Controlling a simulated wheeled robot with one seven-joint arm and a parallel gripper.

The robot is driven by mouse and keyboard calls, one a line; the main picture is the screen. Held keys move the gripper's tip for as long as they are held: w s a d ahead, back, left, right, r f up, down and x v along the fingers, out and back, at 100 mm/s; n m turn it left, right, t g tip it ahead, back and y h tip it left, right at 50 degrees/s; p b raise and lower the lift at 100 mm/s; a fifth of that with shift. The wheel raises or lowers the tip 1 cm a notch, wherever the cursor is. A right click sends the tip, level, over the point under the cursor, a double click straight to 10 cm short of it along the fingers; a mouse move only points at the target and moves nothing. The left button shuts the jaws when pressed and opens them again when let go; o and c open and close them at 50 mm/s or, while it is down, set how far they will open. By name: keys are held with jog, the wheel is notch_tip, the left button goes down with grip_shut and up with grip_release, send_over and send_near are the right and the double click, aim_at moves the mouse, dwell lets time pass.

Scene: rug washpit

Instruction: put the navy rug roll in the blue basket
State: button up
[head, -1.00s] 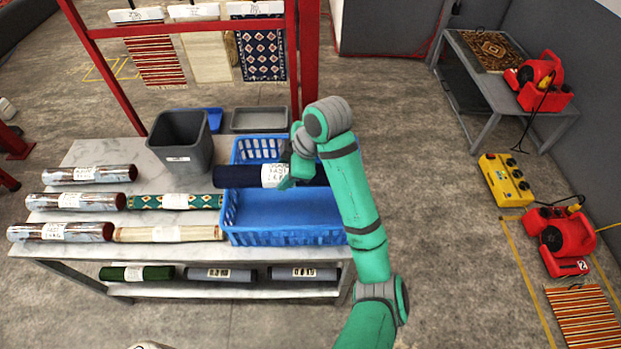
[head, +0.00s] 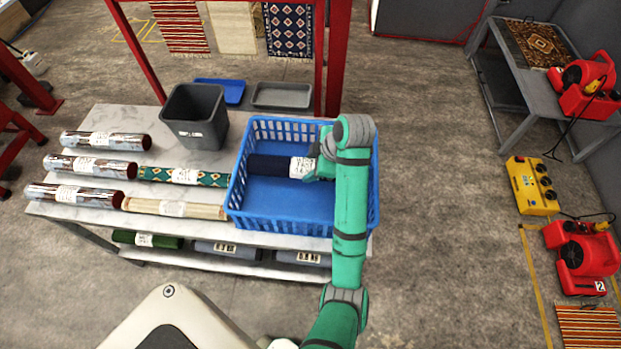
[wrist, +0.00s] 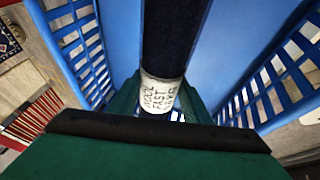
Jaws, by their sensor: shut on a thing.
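The navy rug roll (head: 270,165) with a white paper label lies level inside the blue basket (head: 282,224), between its walls; I cannot tell whether it touches the floor. My gripper (head: 318,168) is shut on the roll near its label, down inside the basket. The right part of the roll is hidden behind my arm. In the wrist view the dark roll (wrist: 172,40) runs away from my gripper (wrist: 160,105), with blue basket walls (wrist: 75,40) on both sides.
Left of the basket lie a green patterned roll (head: 185,176), a cream roll (head: 190,209) and several plastic-wrapped rolls (head: 90,166). A grey bin (head: 195,117) stands behind them. Grey rolls (head: 228,250) lie on the lower shelf.

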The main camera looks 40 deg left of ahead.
jog(key=shift+d+f, duration=0.1)
jog(key=shift+f, duration=3.05)
jog(key=o, duration=1.4)
jog(key=shift+f, duration=0.15)
jog(key=shift+s, duration=0.1)
jog(key=shift+w+v, duration=0.1)
jog(key=shift+v, duration=1.6)
jog(key=shift+w+v, duration=0.15)
jog(key=shift+v, duration=1.5)
jog(key=shift+s+d+r, duration=0.15)
jog(key=shift+d+r, duration=0.15)
jog(key=shift+r, duration=0.15)
jog(key=shift+v, duration=2.25)
jog(key=shift+a, duration=0.15)
